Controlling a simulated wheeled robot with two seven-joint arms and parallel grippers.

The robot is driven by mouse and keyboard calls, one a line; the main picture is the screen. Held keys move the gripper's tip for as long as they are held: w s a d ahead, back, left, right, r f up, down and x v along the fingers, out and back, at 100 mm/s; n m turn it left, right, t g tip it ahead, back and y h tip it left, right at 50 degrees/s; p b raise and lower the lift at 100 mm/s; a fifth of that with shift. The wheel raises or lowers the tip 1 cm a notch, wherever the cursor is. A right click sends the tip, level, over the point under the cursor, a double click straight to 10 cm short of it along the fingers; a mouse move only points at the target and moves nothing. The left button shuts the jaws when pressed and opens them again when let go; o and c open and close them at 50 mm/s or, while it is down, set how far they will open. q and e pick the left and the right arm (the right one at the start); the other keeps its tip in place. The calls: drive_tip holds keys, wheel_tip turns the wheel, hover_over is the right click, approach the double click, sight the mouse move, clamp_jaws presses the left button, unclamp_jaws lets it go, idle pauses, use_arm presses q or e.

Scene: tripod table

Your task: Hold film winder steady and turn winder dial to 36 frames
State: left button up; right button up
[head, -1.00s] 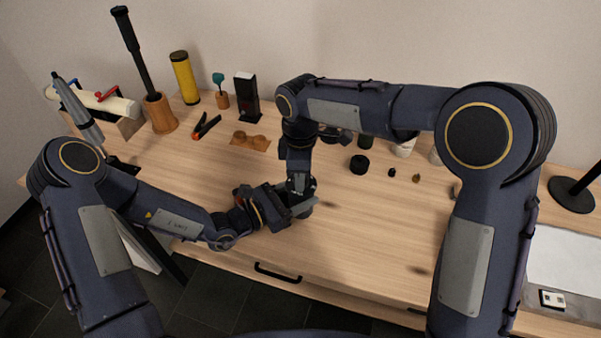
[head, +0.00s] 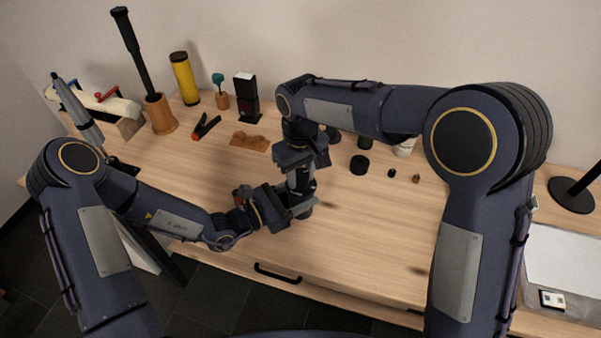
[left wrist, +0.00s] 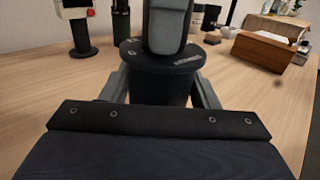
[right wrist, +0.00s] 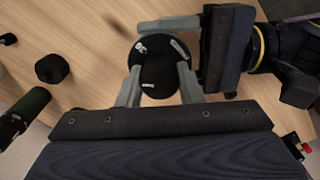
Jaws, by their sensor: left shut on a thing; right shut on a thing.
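The film winder is a black round body with a wider disc top bearing white markings. In the left wrist view the winder (left wrist: 160,88) stands upright between the grey fingers of my left gripper (left wrist: 160,92), which is shut on its body. In the right wrist view, looking down, the winder's disc top (right wrist: 143,50) shows with a dark dial (right wrist: 160,76) in its middle. My right gripper (right wrist: 160,84) is shut on this dial from above. In the head view my left gripper (head: 302,206) and right gripper (head: 300,188) meet and mostly hide the winder. The dial's reading is not legible.
A black round cap (head: 359,165) and small knobs (head: 392,173) lie right of the grippers. Orange-handled pliers (head: 206,127) and a brown wooden piece (head: 250,142) lie behind to the left. The front middle of the table (head: 365,235) is clear.

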sight(301, 172)
drive_tip(key=m, duration=0.3)
drive_tip(key=shift+m, duration=0.3)
drive_tip(key=shift+d+m, duration=0.1)
drive_tip(key=shift+m, duration=1.9)
drive_tip(key=shift+w+m, duration=0.1)
drive_tip(key=shift+m, duration=0.2)
drive_tip(key=o, duration=1)
drive_tip(key=shift+r, duration=0.1)
wheel_tip(301, 172, up, 12)
drive_tip(key=shift+f, duration=0.1)
